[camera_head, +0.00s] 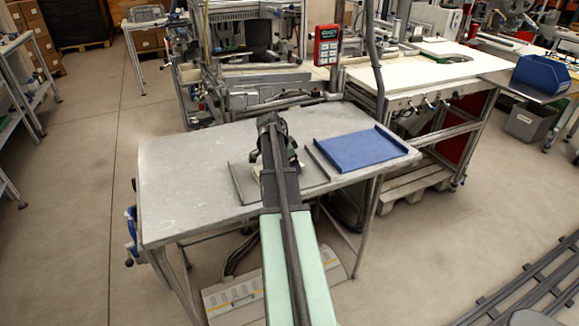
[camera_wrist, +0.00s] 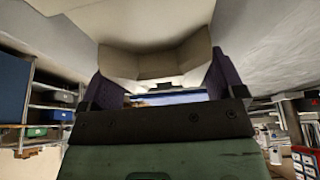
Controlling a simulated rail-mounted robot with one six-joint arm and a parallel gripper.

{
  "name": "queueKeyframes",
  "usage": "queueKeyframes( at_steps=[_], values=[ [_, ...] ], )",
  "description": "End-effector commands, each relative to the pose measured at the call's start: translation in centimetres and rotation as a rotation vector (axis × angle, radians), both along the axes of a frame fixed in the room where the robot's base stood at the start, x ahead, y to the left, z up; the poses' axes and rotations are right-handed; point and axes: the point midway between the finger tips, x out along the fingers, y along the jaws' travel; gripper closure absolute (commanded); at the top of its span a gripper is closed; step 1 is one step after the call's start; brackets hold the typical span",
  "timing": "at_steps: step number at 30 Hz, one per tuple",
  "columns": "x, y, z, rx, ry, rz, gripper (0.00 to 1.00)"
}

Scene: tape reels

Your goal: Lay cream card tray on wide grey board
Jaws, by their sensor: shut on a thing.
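The cream card tray (camera_wrist: 155,62) is between the two dark fingers of my gripper (camera_wrist: 162,84) in the wrist view, close to the camera. In the head view my arm hides almost all of it; only a small pale bit shows beside the gripper. My gripper is shut on the tray. The wide grey board (camera_head: 316,177) lies on the grey table, with a raised dark strip along its left side. My gripper is over the board area in the head view. Whether the tray touches the board I cannot tell.
A blue board (camera_head: 360,148) with raised side edges lies right of the grey board on the same grey table (camera_head: 190,180). The table's left part is clear. A machine frame stands behind the table, with a red handheld panel (camera_head: 327,45) on a post.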

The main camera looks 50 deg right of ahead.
Motion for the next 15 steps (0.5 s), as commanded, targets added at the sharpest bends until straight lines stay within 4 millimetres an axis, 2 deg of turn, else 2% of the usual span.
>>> queueKeyframes(
  at_steps=[3, 4, 6, 15],
  values=[
    [0.00, 0.00, -0.40, 0.000, 0.000, 0.000, 0.40],
    [0.00, 0.00, -0.38, 0.000, 0.000, 0.000, 0.10],
    [0.00, 0.00, -0.25, 0.000, 0.000, 0.000, 0.00],
    [0.00, 0.00, 0.38, 0.000, 0.000, 0.000, 0.00]
  ],
)
